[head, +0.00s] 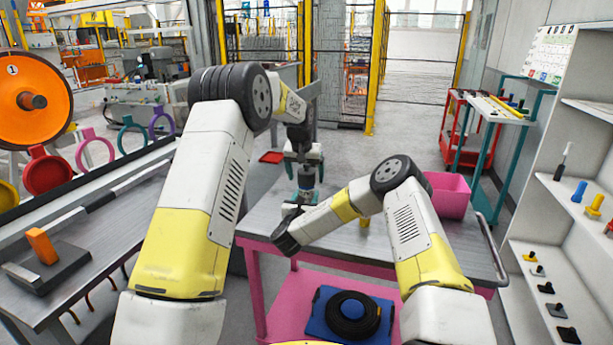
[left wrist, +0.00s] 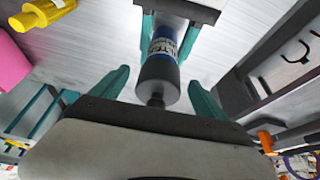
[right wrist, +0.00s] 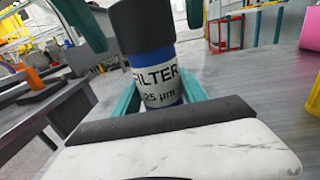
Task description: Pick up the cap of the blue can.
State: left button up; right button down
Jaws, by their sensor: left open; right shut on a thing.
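The blue can (right wrist: 155,75) stands upright in the right wrist view, with a white label reading "FILTER 25 µm". Its dark grey cap (right wrist: 143,27) is on top. My right gripper (right wrist: 160,95) is shut on the can body, one teal finger on each side. In the left wrist view the cap (left wrist: 158,82) has a small black knob (left wrist: 156,101) pointing toward my left gripper (left wrist: 160,88). My left gripper is open above the can, its fingers apart on either side of the cap. In the head view the can (head: 306,180) is small and partly hidden by both grippers.
The can is over a grey-topped pink cart (head: 345,240). A pink bin (head: 447,194) stands at its right, and a yellow part (left wrist: 43,13) lies on the top. A blue tray (head: 325,325) with a black ring is on the lower shelf. A grey bench (head: 90,260) is at left.

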aim_at(306, 165)
pick_arm(q)
jog(key=c, duration=1.4)
jog(key=shift+r, duration=6.45)
pick_arm(e)
jog(key=c, duration=0.6)
grip_release()
jog(key=shift+o, duration=0.2)
jog(key=shift+s, duration=0.1)
jog(key=v, duration=1.1)
jog(key=shift+s+a, duration=0.1)
jog(key=shift+s, duration=0.3)
